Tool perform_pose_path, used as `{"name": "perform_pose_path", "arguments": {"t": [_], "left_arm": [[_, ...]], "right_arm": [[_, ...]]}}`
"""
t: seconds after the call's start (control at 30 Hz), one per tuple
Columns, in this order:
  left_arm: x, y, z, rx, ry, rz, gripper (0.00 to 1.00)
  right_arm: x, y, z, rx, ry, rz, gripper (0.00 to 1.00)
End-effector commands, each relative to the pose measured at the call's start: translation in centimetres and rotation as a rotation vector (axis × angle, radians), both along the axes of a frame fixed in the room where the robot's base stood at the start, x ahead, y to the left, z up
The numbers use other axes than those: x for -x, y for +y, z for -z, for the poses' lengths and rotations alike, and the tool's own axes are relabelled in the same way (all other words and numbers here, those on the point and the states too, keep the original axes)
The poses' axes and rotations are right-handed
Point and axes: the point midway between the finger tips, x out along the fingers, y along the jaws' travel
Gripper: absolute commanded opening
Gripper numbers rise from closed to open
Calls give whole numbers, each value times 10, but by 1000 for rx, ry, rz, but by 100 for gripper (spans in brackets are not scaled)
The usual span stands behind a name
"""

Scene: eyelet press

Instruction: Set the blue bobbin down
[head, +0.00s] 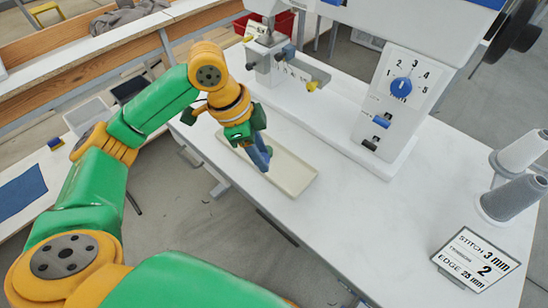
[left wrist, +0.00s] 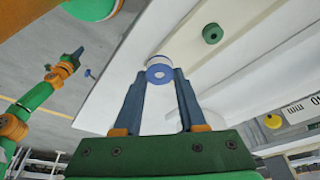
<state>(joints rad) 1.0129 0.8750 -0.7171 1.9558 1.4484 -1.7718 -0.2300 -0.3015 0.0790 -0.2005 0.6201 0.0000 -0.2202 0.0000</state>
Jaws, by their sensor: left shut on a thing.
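My left gripper (head: 264,160) reaches down over the near-left part of a shallow beige tray (head: 295,182) on the white table. In the head view the fingers hide the bobbin. I cannot tell whether the bobbin touches the tray floor. My right gripper (left wrist: 76,60) shows small at the left of the left wrist view; its opening is too small to judge.
A green bobbin (left wrist: 212,33) lies beyond the held one in the left wrist view. The white press (head: 400,100) with a blue dial stands behind the tray. Grey thread cones (head: 512,198) and a setting card (head: 476,260) are at the right. The table's middle is clear.

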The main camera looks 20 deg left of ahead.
Motion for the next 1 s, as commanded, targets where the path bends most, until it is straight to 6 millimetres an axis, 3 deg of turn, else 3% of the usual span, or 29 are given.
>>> {"name": "perform_pose_path", "arguments": {"t": [0.07,0.1,0.2,0.37,0.53,0.9,0.93,1.0], "left_arm": [[-24,-8,10,2,4,0,0],[-32,-9,24,2,5,-1,0],[-50,-13,47,0,3,-1,0],[-67,-17,68,0,2,-2,0],[-68,-16,96,-3,2,-1,0],[-68,-16,102,-2,-1,-2,0],[-68,-16,102,-2,-1,-2,48],[-68,-16,101,-1,-1,-2,67]], "right_arm": [[0,0,-4,0,0,0,0],[0,0,-2,0,0,0,0],[0,0,-1,0,-1,0,0],[-1,0,1,1,-1,0,0],[-1,0,-4,1,-1,0,0],[-1,0,-3,1,-1,1,0],[-1,0,-3,1,-1,1,0],[-1,0,-3,1,-1,0,0]]}}
